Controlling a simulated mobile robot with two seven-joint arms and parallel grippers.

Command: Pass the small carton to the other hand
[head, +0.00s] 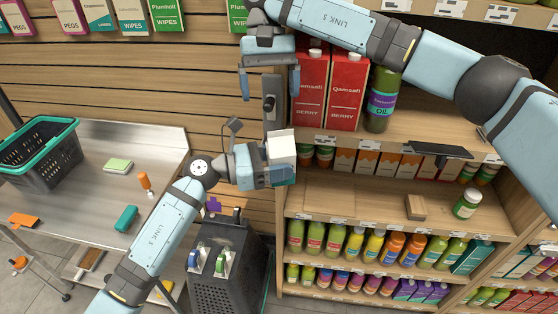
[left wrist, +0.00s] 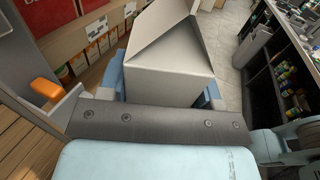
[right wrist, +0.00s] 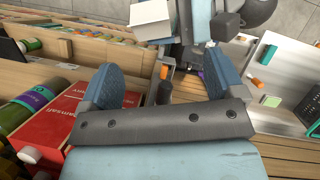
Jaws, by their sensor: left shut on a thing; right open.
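The small carton (head: 282,143) is white with a slanted top in the head view. My left gripper (head: 276,172) is shut on it and holds it in the air in front of the shelves. In the left wrist view the carton (left wrist: 172,75) sits between the blue fingers, its gable top toward the far side. My right gripper (head: 270,92) is open and empty above the carton, its fingers pointing down. In the right wrist view the carton (right wrist: 152,20) is beyond the spread fingers (right wrist: 165,80), apart from them.
Red juice cartons (head: 346,90) and a green oil bottle (head: 382,100) stand on the shelf just right of my right gripper. A steel counter (head: 90,190) with a black basket (head: 38,165) is at left. A dark perforated box (head: 225,268) stands below.

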